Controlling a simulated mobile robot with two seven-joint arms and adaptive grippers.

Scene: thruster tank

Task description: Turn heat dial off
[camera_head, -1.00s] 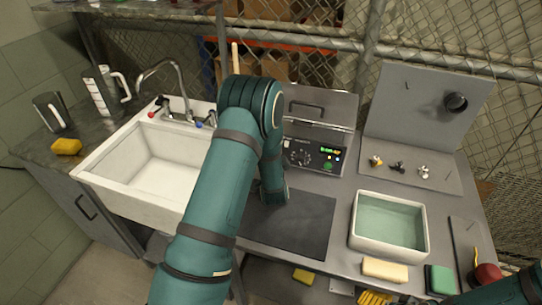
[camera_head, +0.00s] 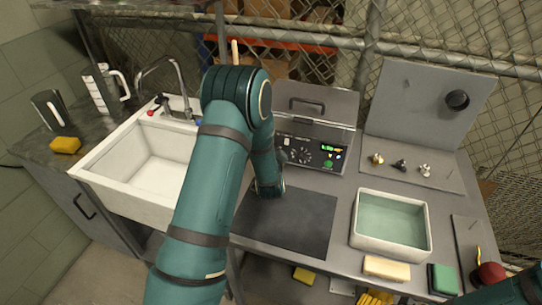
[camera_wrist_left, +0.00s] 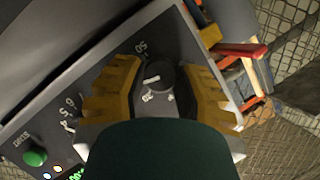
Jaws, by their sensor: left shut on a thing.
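The control panel (camera_head: 325,155) of the grey metal tank unit faces me in the head view, with a white-marked dial (camera_head: 303,155), a green display and a green button. In the left wrist view a dark round dial (camera_wrist_left: 158,79) with a pale pointer line sits among printed numbers such as 50 and 30. My left gripper (camera_wrist_left: 158,92) is shut on this dial, with a yellow finger on each side of it. My left arm hides this dial and the fingers in the head view. My right gripper is not visible.
A white sink (camera_head: 145,165) is at the left. A dark mat (camera_head: 287,222) lies before the panel. A white basin of liquid (camera_head: 391,224) stands to the right, with a sponge (camera_head: 387,268) in front. Small metal fittings (camera_head: 400,165) stand at the right back.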

